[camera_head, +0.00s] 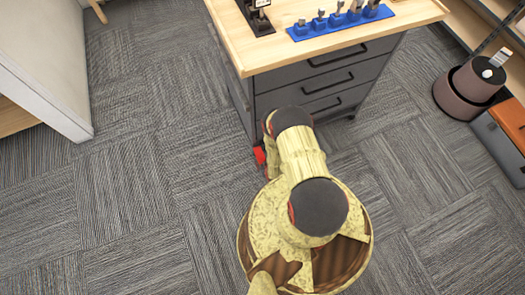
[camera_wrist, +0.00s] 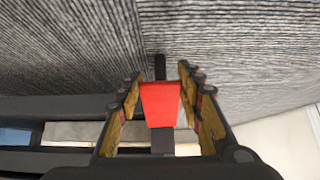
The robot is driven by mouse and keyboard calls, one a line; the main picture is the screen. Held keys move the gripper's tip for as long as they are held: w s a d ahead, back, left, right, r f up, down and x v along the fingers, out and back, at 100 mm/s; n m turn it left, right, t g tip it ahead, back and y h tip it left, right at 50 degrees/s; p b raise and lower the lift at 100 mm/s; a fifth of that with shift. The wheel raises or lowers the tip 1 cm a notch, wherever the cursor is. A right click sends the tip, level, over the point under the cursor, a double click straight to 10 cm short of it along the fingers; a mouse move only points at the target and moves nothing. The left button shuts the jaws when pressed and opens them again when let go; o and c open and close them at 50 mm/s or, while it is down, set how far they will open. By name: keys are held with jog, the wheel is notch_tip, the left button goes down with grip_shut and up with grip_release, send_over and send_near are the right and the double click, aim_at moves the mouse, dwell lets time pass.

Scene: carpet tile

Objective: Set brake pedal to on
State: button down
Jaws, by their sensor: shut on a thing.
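The red brake pedal (camera_wrist: 160,102) is between the two fingers of my gripper (camera_wrist: 161,78) in the wrist view. My gripper is shut on it, with a yellow-and-black finger along each side. In the head view, the red of the pedal (camera_head: 259,156) shows low by the near left corner of the drawer cabinet (camera_head: 320,80), just left of my arm. My arm hides most of my gripper there. I cannot tell from these views whether the pedal is tilted up or down.
The cabinet's wooden top (camera_head: 262,55) holds a blue rack (camera_head: 340,22) of small tools and a black holder (camera_head: 258,18). A round brown bin (camera_head: 455,95) and an orange box (camera_head: 507,122) stand at right. A white unit (camera_head: 40,70) stands at left. Carpet between is clear.

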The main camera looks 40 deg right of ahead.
jog(key=shift+w+d+r, duration=0.1)
jog(key=c, duration=1.2)
grip_release()
jog(key=shift+o, duration=0.2)
jog(key=v, duration=0.7)
jog(key=shift+s, duration=0.3)
jog(key=shift+r, duration=0.1)
